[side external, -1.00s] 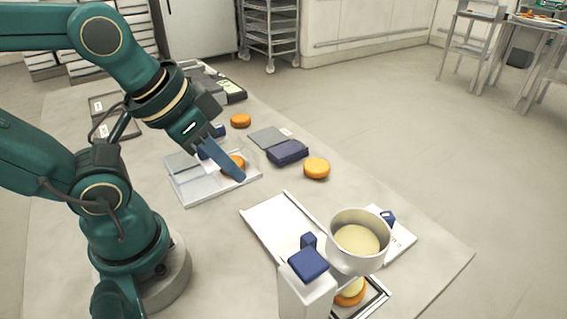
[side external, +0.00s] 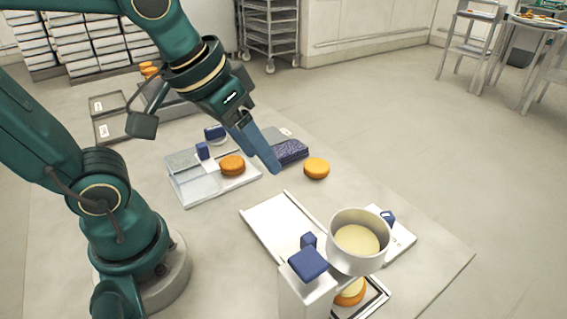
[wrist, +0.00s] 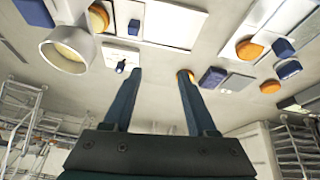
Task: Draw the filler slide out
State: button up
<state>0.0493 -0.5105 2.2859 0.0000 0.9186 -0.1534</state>
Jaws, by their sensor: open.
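The filler has a round metal pot (side external: 357,215) with pale cream in it, beside a white post topped with a blue block (side external: 308,263). A white plate (side external: 402,238) with a small blue knob (side external: 387,217) sticks out on the pot's far side; it looks like the slide, though I cannot be sure. This plate also shows in the wrist view (wrist: 121,54). A cream-topped orange round (side external: 350,292) sits below the pot. My gripper (side external: 276,170) is open and empty, in the air left of the pot. Its fingers (wrist: 160,72) point toward the bench.
A white track (side external: 278,222) runs left from the filler. A loose orange round (side external: 316,168) lies near my fingers, beside a dark blue pad (side external: 290,150). A pale station (side external: 195,190) holds another round (side external: 232,165). The right front bench corner is bare.

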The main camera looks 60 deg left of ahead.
jog(key=w+d+f+g, duration=0.3)
jog(key=w+d+f, duration=0.1)
jog(key=w, duration=0.1)
jog(key=m+g, duration=0.1)
jog(key=g, duration=0.1)
send_over(309, 237)
jog(key=f, duration=0.5)
jog(key=shift+w+a+f, duration=0.1)
jog(key=shift+w+f, duration=0.1)
jog(key=shift+f, duration=0.2)
jog(key=shift+s+f, duration=0.25)
jog(key=shift+f, duration=2.6)
grip_shut()
